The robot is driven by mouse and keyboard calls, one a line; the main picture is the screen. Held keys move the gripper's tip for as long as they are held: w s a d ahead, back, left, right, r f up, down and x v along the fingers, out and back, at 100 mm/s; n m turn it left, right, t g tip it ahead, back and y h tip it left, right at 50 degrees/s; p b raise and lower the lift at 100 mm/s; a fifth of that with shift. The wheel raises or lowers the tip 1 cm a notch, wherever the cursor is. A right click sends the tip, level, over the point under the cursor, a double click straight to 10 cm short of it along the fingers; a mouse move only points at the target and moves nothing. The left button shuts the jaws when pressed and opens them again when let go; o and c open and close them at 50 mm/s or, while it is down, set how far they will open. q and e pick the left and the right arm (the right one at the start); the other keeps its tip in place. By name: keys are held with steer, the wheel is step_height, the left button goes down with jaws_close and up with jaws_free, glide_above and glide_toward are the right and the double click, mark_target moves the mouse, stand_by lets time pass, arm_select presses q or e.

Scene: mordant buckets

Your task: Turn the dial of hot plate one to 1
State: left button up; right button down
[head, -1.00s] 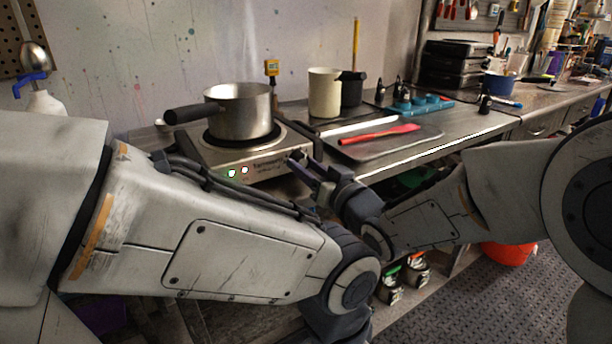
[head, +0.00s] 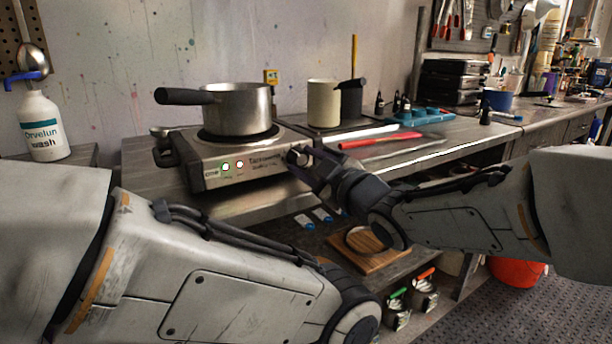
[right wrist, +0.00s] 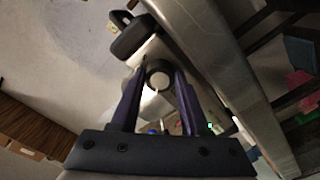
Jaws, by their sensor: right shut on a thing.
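The hot plate (head: 212,177) is a silver box on the bench, with a saucepan (head: 238,112) on its round burner. Its front shows a green light and a pale reddish light. The dial is at the front's right end, a dark ring with a light face in the right wrist view (right wrist: 159,79). My right gripper (head: 302,159) is shut on the dial, one purple finger on each side, as the right wrist view also shows (right wrist: 160,88). The dial's setting cannot be read. My left forearm crosses the lower left; its gripper is out of view.
A cream pot (head: 323,104), a black container and a red-handled tool (head: 380,140) are right of the hot plate. A wooden board (head: 368,252) lies on the shelf below. An orange bucket (head: 517,272) is on the floor.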

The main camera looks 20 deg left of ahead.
steer(key=shift+n+b, duration=1.6)
steer(key=shift+n, duration=0.6)
steer(key=shift+c, duration=2)
jaws_free()
steer(key=shift+d, duration=0.1)
steer(key=p+v, duration=0.1)
steer(key=v, duration=0.9)
steer(key=shift+d+p, duration=0.2)
steer(key=shift+p, duration=0.15)
steer(key=shift+s, duration=0.15)
